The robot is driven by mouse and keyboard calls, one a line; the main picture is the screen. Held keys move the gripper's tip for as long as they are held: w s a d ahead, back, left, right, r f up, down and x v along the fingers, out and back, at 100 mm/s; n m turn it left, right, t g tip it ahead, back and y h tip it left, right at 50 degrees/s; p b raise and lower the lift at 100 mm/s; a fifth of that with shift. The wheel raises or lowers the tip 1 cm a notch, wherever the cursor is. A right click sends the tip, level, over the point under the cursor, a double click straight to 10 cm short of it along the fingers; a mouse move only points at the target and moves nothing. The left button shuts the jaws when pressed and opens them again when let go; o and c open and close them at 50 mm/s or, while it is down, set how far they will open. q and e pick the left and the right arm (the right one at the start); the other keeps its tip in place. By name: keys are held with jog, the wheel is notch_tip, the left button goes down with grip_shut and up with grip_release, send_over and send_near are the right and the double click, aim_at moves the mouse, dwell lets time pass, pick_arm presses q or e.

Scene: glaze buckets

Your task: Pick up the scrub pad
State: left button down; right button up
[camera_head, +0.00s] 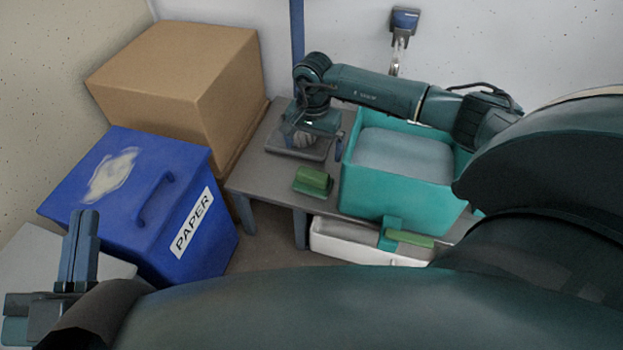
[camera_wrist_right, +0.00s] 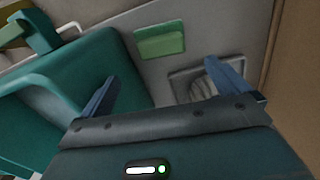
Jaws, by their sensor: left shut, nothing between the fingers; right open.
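The scrub pad appears to be the green block (camera_head: 313,181) lying on a low grey table, near its front edge. It also shows in the right wrist view (camera_wrist_right: 160,41), ahead of the fingers and apart from them. My right gripper (camera_head: 314,143) is open and empty above the table, behind the green block in the head view. My left gripper (camera_head: 78,252) is shut and empty at the far left, away from the table.
A teal bucket (camera_head: 390,193) holding greyish liquid stands right of the block. A grey square tray (camera_head: 284,146) with a ribbed pale object lies below my right gripper. A white bin (camera_head: 345,246) sits lower down. A blue PAPER box (camera_head: 125,225) and cardboard box (camera_head: 170,90) stand left.

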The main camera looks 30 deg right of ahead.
notch_tip(320, 180, down, 6)
jog(key=shift+a+r+b, duration=0.1)
jog(key=shift+r+b, duration=0.1)
jog(key=shift+b, duration=0.7)
jog(key=shift+f, duration=0.45)
notch_tip(320, 180, down, 4)
jog(key=shift+f+b, duration=0.25)
jog(key=shift+b, duration=1)
jog(key=shift+f, duration=0.25)
pick_arm(q)
notch_tip(320, 180, up, 6)
jog(key=m+h, duration=0.6)
jog(key=shift+s+a+m+t+h, duration=0.2)
jog(key=shift+a+m+t+h, duration=0.1)
jog(key=shift+m, duration=0.1)
pick_arm(e)
jog(key=shift+r, duration=0.1)
jog(key=c, duration=0.7)
